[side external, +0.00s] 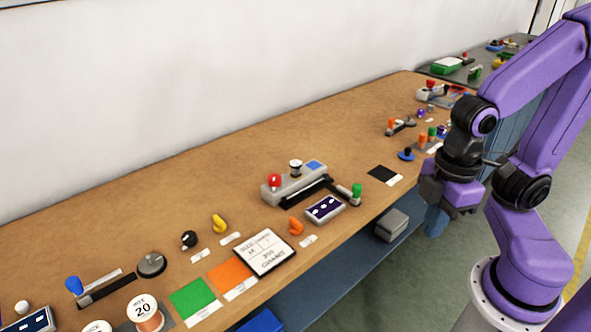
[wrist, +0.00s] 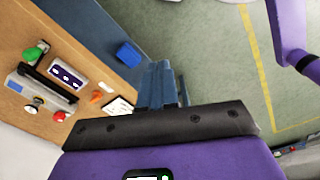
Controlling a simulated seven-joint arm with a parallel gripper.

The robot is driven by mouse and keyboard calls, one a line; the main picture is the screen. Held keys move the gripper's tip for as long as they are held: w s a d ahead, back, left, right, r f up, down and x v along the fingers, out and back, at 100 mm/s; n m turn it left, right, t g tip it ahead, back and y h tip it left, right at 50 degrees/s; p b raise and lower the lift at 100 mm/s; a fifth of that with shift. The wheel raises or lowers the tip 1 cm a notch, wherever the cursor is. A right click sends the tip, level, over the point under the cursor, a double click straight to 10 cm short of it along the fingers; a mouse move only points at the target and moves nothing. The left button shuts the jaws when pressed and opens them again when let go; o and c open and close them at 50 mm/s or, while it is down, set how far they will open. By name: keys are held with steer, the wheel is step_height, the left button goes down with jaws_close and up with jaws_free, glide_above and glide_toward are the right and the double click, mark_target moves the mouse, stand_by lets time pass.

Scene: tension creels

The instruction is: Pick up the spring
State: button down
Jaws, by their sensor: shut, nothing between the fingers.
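I cannot make out a spring in either view; it may be hidden or too small to tell. My gripper (side external: 436,222) points down in front of the bench's front edge, at the right of the side view. Its blue fingers (wrist: 160,84) show at the middle of the wrist view, close together with nothing seen between them.
The wooden bench (side external: 330,120) carries a grey lever unit with a red knob (side external: 274,181), a dark display box (side external: 325,208), a white sign (side external: 265,252), and green (side external: 194,301) and orange (side external: 231,275) squares. A grey box (side external: 392,225) sits below the edge. Open floor lies right.

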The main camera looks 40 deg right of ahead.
steer(key=c, duration=0.7)
jaws_free()
steer(key=shift+o, duration=0.2)
